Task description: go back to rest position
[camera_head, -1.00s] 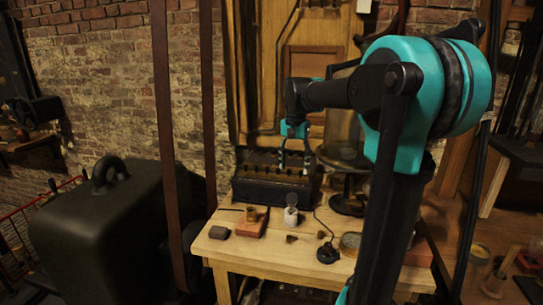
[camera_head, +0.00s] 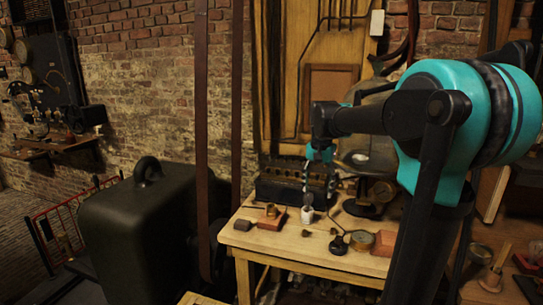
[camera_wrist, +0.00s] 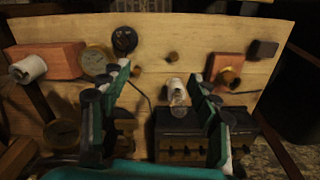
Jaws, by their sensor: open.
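My gripper (camera_head: 307,188) hangs over the workbench (camera_head: 280,255), fingers down and spread, with nothing held. In the head view it overlaps the front of a dark battery case (camera_head: 275,190) with a row of cells. A small white jar (camera_head: 307,214) stands on the bench just below the fingertips in the picture. In the wrist view my gripper (camera_wrist: 158,85) has its two fingers well apart, and the white jar with a glass part (camera_wrist: 175,90) shows between them. The exact height above the jar cannot be told.
A brick-coloured block with a brass cup (camera_head: 271,217) and a dark block (camera_head: 242,225) lie left on the bench. A round brass dial (camera_head: 362,240), a black knob with a cord (camera_head: 338,245) and a reddish block (camera_head: 385,242) lie right. A large dark case (camera_head: 140,235) stands left.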

